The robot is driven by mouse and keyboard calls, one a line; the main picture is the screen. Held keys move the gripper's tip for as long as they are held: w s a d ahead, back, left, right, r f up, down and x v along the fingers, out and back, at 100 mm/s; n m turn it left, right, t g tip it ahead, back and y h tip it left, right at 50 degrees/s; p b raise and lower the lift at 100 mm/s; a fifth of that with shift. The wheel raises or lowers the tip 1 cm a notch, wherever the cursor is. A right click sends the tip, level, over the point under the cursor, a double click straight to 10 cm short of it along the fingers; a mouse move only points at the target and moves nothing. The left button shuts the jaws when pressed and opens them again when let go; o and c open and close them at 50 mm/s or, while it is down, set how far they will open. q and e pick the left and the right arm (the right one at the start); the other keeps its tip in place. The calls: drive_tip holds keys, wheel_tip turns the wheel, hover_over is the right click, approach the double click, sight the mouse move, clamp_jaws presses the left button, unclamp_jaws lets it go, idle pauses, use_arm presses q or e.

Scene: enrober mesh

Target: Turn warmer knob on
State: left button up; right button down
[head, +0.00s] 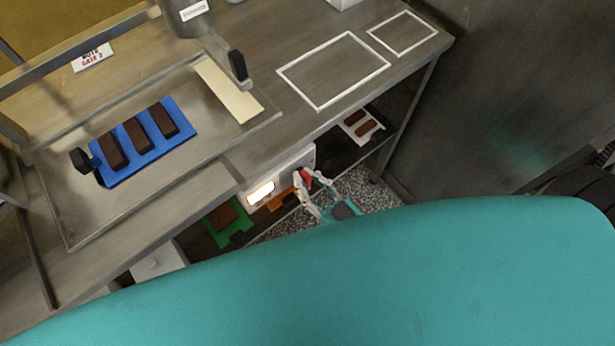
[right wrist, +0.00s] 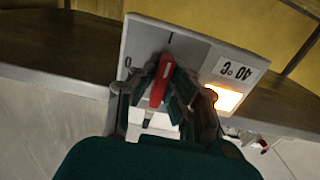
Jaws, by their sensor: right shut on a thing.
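The warmer's white control panel (head: 290,172) hangs under the front edge of the steel table. In the right wrist view the panel (right wrist: 147,40) carries a "0" mark, a "40 °C" label (right wrist: 238,68) and a lit orange-white lamp (right wrist: 226,99). The lamp also glows in the head view (head: 261,192). The red knob (right wrist: 162,80) sits between the fingers of my right gripper (right wrist: 165,90), which is shut on it. In the head view the red knob (head: 305,178) is partly covered by my right gripper (head: 308,184). My left gripper is not in view.
A blue mat (head: 152,150) with dark bars lies in a steel tray (head: 75,215) on the table. A black-handled piece (head: 238,66) stands near a cream strip. White outlines mark the tabletop. Green (head: 232,238), orange and white trays sit below the table.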

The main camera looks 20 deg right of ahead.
drive_tip(key=c, duration=1.4)
unclamp_jaws()
drive_tip(key=shift+w, duration=0.15)
drive_tip(key=shift+o, duration=0.2)
drive_tip(key=v, duration=1.2)
drive_tip(key=s+d+f+g+h, duration=0.1)
drive_tip(key=d+f+g+h, duration=0.2)
drive_tip(key=f, duration=1.1)
drive_tip(key=s+d+f+g, duration=0.15)
drive_tip(key=f+g, duration=0.25)
drive_tip(key=f, duration=1)
drive_tip(key=s+d+f+m+g+h, duration=0.1)
drive_tip(key=s+d+f+g+h, duration=0.2)
drive_tip(key=s+f+g, duration=0.6)
drive_tip(key=s+d+f, duration=0.2)
drive_tip(key=s+f, duration=0.1)
drive_tip(key=f, duration=0.5)
drive_tip(key=shift+s, duration=0.3)
